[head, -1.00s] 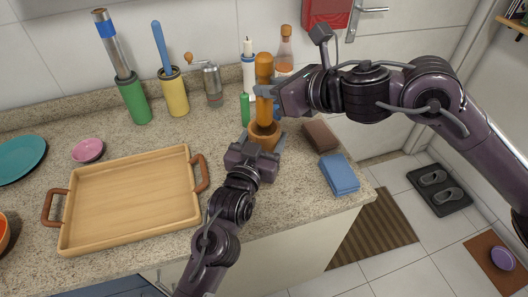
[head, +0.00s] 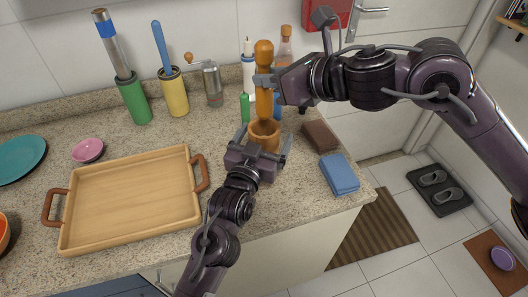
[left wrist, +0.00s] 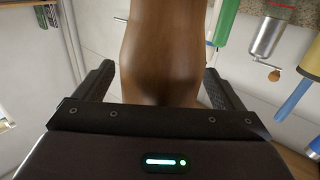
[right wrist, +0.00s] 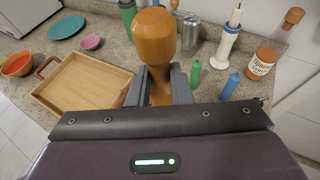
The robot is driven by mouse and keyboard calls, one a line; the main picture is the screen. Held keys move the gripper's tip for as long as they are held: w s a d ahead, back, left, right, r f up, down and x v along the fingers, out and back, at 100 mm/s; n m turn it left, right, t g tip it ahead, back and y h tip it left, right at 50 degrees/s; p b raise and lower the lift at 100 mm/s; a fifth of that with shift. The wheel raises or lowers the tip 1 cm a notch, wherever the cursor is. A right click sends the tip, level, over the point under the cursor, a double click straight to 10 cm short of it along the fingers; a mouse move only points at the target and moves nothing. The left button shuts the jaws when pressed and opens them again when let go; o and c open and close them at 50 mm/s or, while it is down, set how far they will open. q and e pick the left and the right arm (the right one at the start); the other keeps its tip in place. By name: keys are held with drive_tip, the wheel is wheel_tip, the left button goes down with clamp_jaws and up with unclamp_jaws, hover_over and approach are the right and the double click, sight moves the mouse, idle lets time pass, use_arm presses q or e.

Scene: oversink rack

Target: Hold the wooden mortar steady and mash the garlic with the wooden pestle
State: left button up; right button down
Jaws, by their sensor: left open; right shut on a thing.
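The wooden mortar (head: 264,133) stands upright near the counter's right end. My left gripper (head: 266,142) is open, its fingers on either side of the mortar. In the left wrist view the mortar's brown wall (left wrist: 165,50) fills the space between the fingers, with gaps beside it. The wooden pestle (head: 264,100) is upright, its lower end at or just above the mortar's mouth; I cannot tell which. My right gripper (head: 268,84) is shut on the pestle below its knob, which also shows in the right wrist view (right wrist: 154,35). Garlic is not visible.
A wooden tray (head: 130,205) lies left of the mortar. A brown sponge-like block (head: 320,135) and a blue cloth (head: 339,174) lie to its right. Bottles, a green cylinder (head: 245,107) and a grinder (head: 212,85) stand behind. Bare counter lies in front of the mortar.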

use_arm(q)
drive_tip(key=shift+s, duration=0.1)
drive_tip(key=v, duration=1.1)
drive_tip(key=shift+s+a, duration=0.15)
drive_tip(key=shift+s, duration=0.2)
